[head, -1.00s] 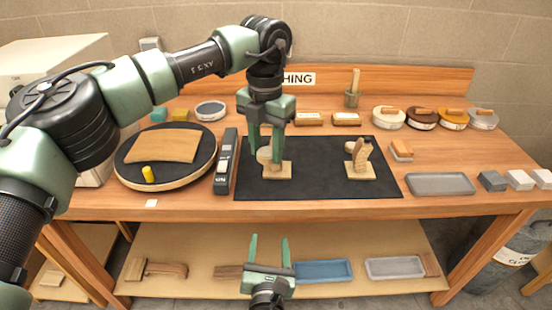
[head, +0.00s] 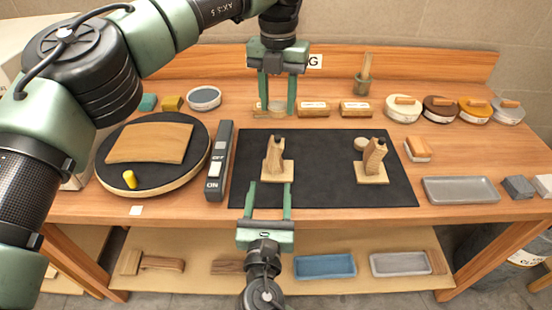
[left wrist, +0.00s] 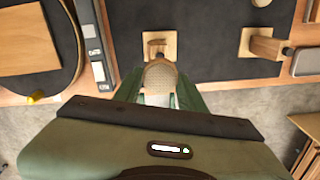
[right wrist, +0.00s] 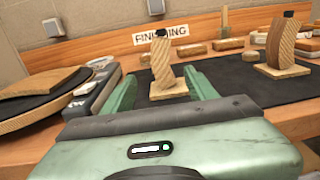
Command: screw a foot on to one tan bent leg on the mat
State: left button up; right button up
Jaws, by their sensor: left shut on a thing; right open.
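Two tan bent legs stand on the dark mat (head: 325,190), each on a square base: the left leg (head: 273,155) and the right leg (head: 374,158). Both have a small black tip on top. A round tan foot (head: 362,144) lies on the mat behind the right leg. My left gripper (head: 277,108) is shut on another round tan foot (left wrist: 160,76), held raised above the left leg and apart from it. My right gripper (head: 269,186) is open and empty, low in front of the left leg; in the right wrist view that leg (right wrist: 162,68) stands beyond its fingers.
Left of the mat are a long grey switch box (head: 217,165) and a round black turntable (head: 185,175) with a curved board. A grey tray (head: 461,190) is at the right. Labelled blocks (head: 355,109) and round tins (head: 404,108) line the back. Trays sit on the lower shelf.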

aim_at(273, 160)
jog(key=w, duration=1.2)
jog(key=shift+w+d+f, duration=0.1)
jog(key=shift+w+d, duration=0.05)
jog(key=shift+d, duration=0.25)
grip_shut()
dwell(0.8)
